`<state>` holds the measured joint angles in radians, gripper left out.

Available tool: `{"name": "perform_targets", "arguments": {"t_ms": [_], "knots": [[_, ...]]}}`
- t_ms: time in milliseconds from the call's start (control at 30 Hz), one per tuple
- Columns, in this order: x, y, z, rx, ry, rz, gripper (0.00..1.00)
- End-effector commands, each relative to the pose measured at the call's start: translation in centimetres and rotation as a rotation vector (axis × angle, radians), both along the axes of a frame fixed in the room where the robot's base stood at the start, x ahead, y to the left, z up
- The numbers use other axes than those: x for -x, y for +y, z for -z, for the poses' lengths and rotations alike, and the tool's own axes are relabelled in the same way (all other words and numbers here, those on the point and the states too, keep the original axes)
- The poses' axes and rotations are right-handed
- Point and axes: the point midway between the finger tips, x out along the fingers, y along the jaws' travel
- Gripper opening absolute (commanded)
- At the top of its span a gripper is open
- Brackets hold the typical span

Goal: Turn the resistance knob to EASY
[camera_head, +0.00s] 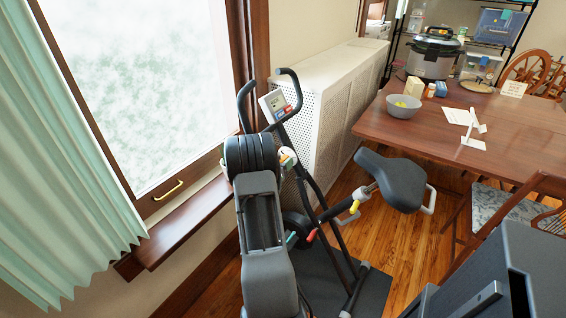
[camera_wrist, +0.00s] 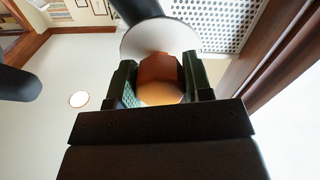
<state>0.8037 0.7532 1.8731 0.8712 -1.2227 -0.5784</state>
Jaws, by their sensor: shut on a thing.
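The resistance knob (camera_wrist: 160,72) is a rounded orange-brown piece in front of a white round dial plate (camera_wrist: 135,40) in the wrist view. My gripper (camera_wrist: 161,80) is shut on the knob, with a green-padded finger on each side of it. In the head view the white dial (camera_head: 288,158) shows on the exercise bike's frame, just right of my dark wrist, which hides most of the gripper. I cannot read any EASY mark or tell where the knob points.
The exercise bike has curved handlebars, a small console (camera_head: 275,104) and a black saddle (camera_head: 391,180). A window (camera_head: 140,80) with a green curtain (camera_head: 60,150) is at left. A perforated white radiator cover (camera_head: 335,105) stands behind the bike. A wooden table (camera_head: 440,118) is at right.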

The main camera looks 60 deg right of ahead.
Motion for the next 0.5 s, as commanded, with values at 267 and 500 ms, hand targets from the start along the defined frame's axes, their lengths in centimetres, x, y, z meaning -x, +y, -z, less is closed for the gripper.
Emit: {"name": "perform_targets", "arguments": {"t_ms": [267,500], "knots": [[0.09,-0.01,-0.22,-0.002,0.201,0.001,0.22],[0.13,-0.01,-0.29,-0.002,0.430,0.000,0.22]]}}
